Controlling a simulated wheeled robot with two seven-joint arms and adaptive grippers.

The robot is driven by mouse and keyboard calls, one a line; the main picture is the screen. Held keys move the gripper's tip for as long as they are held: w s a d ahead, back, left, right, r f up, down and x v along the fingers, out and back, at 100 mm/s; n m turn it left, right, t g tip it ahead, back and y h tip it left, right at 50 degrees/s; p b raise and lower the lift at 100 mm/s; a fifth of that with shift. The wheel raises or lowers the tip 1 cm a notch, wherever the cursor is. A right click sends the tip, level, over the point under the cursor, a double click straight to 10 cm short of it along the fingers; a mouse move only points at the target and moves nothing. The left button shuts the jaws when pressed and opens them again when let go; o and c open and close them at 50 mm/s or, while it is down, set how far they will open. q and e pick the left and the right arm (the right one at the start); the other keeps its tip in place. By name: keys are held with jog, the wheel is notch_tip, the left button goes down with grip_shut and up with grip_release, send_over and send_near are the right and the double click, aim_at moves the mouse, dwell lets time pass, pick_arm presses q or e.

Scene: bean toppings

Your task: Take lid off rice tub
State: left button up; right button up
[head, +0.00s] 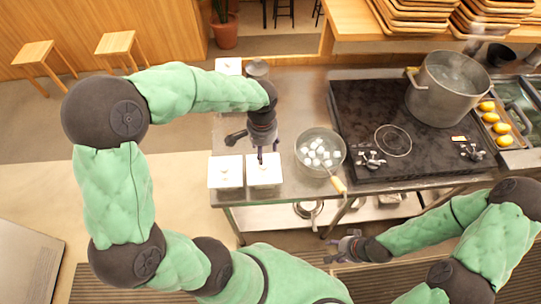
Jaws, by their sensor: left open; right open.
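Two white lidded tubs stand side by side at the left front corner of the steel counter. The left tub (226,173) is clear of my arm. My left gripper (262,156) is open and points down over the right tub (264,177), at the back of its lid. I cannot tell whether the fingers touch the lid. Which tub holds rice does not show. My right gripper (338,248) is open and empty, low in front of the counter.
A pan with white cubes (320,152) sits right of the tubs, its wooden handle pointing forward. A black stove (372,110) carries a large steaming pot (446,88). Another white container (229,66) and a grey canister (257,69) stand at the counter's back left.

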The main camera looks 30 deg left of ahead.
pick_arm(q)
send_over(264, 165)
notch_tip(264, 165, down, 5)
jog(key=shift+s+r+b, duration=0.1)
jog(key=shift+r+b, duration=0.1)
jog(key=shift+b, duration=0.2)
jog(key=shift+f, duration=0.45)
jog(key=shift+w+a+f+b, duration=0.15)
jog(key=shift+w+f+b, duration=0.1)
jog(key=shift+f, duration=1.05)
jog(key=shift+w+a+f+b, duration=0.1)
jog(key=shift+f+b, duration=0.15)
jog(key=shift+f, duration=1)
jog(key=c, duration=1.2)
